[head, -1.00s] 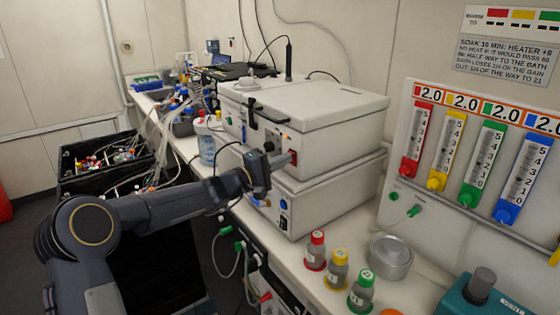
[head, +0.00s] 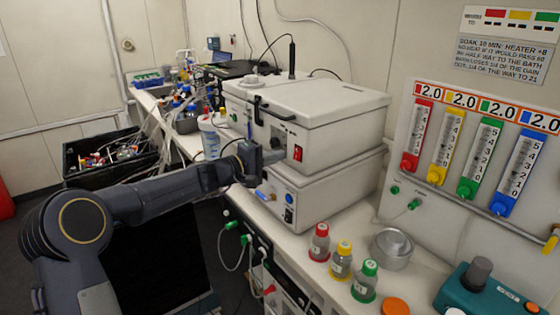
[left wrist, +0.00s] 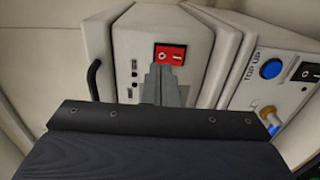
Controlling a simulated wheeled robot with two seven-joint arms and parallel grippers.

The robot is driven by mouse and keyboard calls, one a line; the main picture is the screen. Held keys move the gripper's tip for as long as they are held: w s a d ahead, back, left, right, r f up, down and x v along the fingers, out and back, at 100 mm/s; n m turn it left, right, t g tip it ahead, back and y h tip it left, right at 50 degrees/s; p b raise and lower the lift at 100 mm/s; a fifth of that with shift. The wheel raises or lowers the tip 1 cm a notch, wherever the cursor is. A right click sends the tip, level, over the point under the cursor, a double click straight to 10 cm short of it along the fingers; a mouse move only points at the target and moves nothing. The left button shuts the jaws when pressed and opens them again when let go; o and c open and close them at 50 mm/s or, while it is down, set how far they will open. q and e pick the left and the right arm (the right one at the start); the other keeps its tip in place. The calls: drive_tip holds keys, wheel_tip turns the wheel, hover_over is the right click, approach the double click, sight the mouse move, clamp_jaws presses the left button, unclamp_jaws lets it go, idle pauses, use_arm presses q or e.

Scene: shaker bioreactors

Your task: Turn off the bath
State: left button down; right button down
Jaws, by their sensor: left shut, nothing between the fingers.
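The bath appears as the upper white lidded box (head: 335,120), stacked on a second white box (head: 325,195). A red rocker switch (head: 298,153) is on its front face. In the left wrist view the red switch (left wrist: 170,54) shows two white marks, just beyond my fingertips. My left gripper (head: 279,156) is shut and empty, just left of the switch in the head view. The left fingers (left wrist: 163,72) point at the switch's lower edge; I cannot tell whether they touch it. Which way the rocker is tipped is too small to tell. My right gripper is not in view.
The lower box has a blue button (left wrist: 271,68) labelled TOP UP and a black switch (left wrist: 312,72). Bottles with red (head: 319,243), yellow and green caps stand on the bench beside a metal dish (head: 392,248). Coloured gauges (head: 480,160) hang at the right. A black crate (head: 105,160) is at left.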

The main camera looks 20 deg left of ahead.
use_arm(q)
drive_tip(key=b+v, duration=0.2)
drive_tip(key=v, duration=0.7)
drive_tip(key=shift+b, duration=0.4)
drive_tip(key=shift+a+r, duration=0.1)
drive_tip(key=shift+a, duration=0.05)
drive_tip(key=s+d+f+m+g+y, duration=0.1)
drive_tip(key=s+d+f+m+g, duration=0.2)
drive_tip(key=s, duration=0.6)
drive_tip(key=s+d+f+m+g+y, duration=0.1)
drive_tip(key=s+d+m+g, duration=0.15)
drive_tip(key=s+d, duration=0.45)
drive_tip(key=s+a+f+m+g+y, duration=0.1)
drive_tip(key=s+a+f+y, duration=0.1)
drive_tip(key=s+f, duration=0.4)
drive_tip(key=s+a+f+m+g+y, duration=0.1)
drive_tip(key=s+f, duration=0.6)
drive_tip(key=s, duration=0.8)
drive_tip(key=shift+s+a+m+g+y, duration=0.25)
drive_tip(key=shift+a+m+g+y, duration=0.25)
drive_tip(key=shift+y, duration=0.5)
